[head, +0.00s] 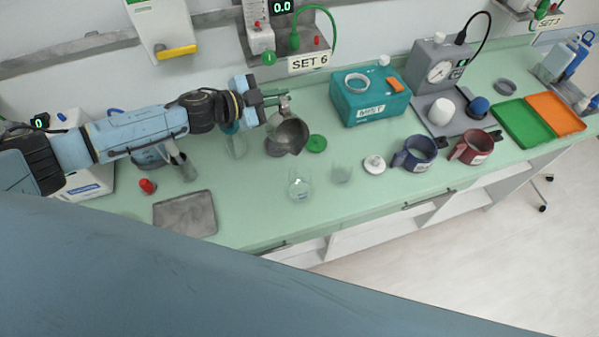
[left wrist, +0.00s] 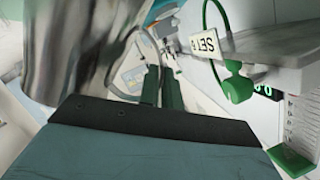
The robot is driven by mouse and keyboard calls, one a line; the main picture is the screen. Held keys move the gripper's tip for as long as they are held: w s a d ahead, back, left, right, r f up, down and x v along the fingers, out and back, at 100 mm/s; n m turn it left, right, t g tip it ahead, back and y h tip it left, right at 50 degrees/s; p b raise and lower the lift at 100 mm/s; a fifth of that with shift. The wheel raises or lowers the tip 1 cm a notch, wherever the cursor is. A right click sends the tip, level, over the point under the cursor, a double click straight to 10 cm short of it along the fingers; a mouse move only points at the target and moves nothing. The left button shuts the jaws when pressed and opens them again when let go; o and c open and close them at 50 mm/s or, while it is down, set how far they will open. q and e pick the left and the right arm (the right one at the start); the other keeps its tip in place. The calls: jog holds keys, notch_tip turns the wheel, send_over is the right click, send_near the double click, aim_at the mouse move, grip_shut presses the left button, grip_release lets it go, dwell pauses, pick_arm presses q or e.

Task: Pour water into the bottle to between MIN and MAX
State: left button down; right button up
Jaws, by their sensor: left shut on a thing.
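My left gripper (head: 284,101) is shut on a metal jug (head: 290,136) and holds it above the bench, its open mouth tilted toward the head camera. The jug fills the upper left of the left wrist view (left wrist: 82,45). No stream of water shows. A clear round bottle (head: 300,187) stands on the bench below the jug, nearer the front edge. A clear beaker (head: 341,172) stands just right of it. Any water level or MIN and MAX marks are too small to make out. My right gripper is not in view.
A green lid (head: 317,144) and a white disc (head: 374,165) lie nearby. A teal box (head: 369,103), a blue mug (head: 415,155) and a maroon mug (head: 472,149) stand to the right. A grey tray (head: 185,214) and a red cap (head: 147,186) lie left. The front bench (head: 250,225) is clear.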

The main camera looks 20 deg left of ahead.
pick_arm(q)
jog(key=shift+r, duration=0.1)
jog(key=shift+w+a+r+n+p, duration=0.15)
jog(key=shift+w+r+n+p, duration=0.15)
jog(key=shift+p, duration=0.5)
jog(key=shift+w+a+p, duration=0.1)
jog(key=shift+w+p, duration=0.05)
jog(key=shift+p, duration=0.2)
jog(key=shift+w+a+f+n+g+p, duration=0.1)
jog(key=shift+w+a+n+g+p, duration=0.1)
jog(key=shift+w+n+g+p, duration=0.15)
jog(key=shift+w+a+n, duration=0.15)
jog(key=shift+w+n, duration=0.05)
jog(key=shift+n, duration=0.05)
jog(key=w+r+n, duration=0.1)
jog(key=r, duration=0.2)
jog(key=w+a+r+n+g, duration=0.1)
jog(key=w+r, duration=0.1)
jog(key=r, duration=0.2)
jog(key=w+a+r+n+g, duration=0.1)
jog(key=r+n, duration=0.1)
jog(key=r, duration=0.1)
jog(key=shift+w+a+r+h+b, duration=0.15)
jog(key=shift+w+r+h+b, duration=0.15)
jog(key=shift+h, duration=0.1)
jog(key=shift+w+a+r+n+g+h, duration=0.2)
jog(key=shift+w+n+g+h, duration=0.15)
jog(key=shift+n, duration=0.25)
